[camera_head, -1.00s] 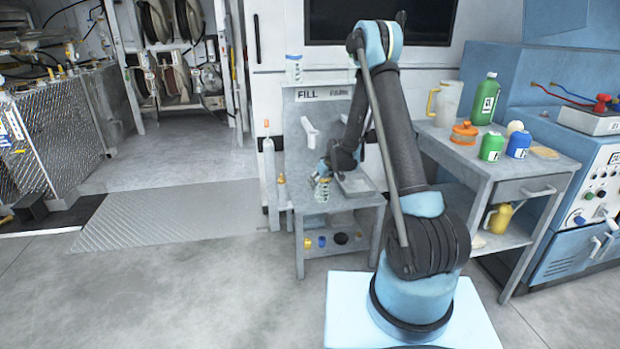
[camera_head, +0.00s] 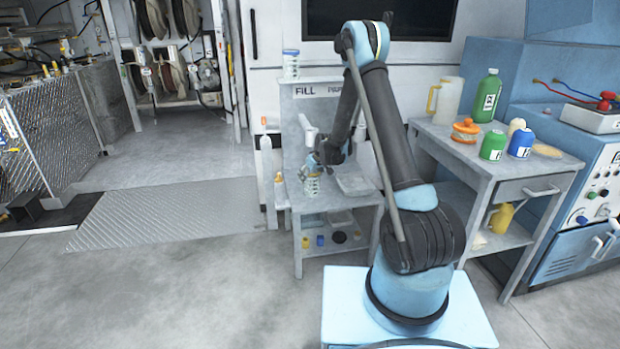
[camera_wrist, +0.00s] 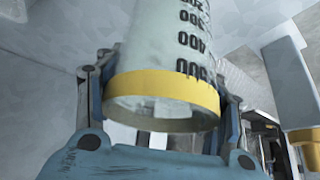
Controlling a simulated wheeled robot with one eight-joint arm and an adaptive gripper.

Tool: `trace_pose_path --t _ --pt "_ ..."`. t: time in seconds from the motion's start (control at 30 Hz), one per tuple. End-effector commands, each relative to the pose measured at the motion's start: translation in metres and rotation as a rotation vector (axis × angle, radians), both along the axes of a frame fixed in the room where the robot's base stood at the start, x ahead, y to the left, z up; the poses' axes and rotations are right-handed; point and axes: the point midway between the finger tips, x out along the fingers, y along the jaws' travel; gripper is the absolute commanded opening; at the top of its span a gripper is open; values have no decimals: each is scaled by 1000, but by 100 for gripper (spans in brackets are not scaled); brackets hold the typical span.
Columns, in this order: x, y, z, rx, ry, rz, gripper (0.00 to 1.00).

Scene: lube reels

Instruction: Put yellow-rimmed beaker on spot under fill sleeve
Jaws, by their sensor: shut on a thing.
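The yellow-rimmed beaker (camera_wrist: 165,88) is clear with dark printed numbers and fills the middle of the wrist view, its yellow rim near the gripper. My gripper (camera_wrist: 160,105) is shut on it, one finger on each side near the rim. In the head view the beaker (camera_head: 312,186) is small, at or just above the top of the grey fill stand, with my gripper (camera_head: 313,168) at its upper part. Whether it touches the surface I cannot tell. The white fill sleeve (camera_head: 309,134) sticks out from the stand's back panel above the beaker.
A blue-banded beaker (camera_head: 291,65) stands on top of the FILL panel. A grey tray (camera_head: 355,182) lies on the stand right of the beaker. A side table (camera_head: 450,150) at right holds a jug, a green bottle and small containers. The floor at left is clear.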

Motion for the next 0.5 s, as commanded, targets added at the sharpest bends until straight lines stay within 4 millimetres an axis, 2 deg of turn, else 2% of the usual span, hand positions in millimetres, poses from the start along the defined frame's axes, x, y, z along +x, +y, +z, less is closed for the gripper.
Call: trace_pose_path --t 0.03,0.1,0.5 --pt "0 0 0 0 0 0 69" --pt "0 0 0 0 0 0 83" --pt "0 1 1 0 0 1 83"
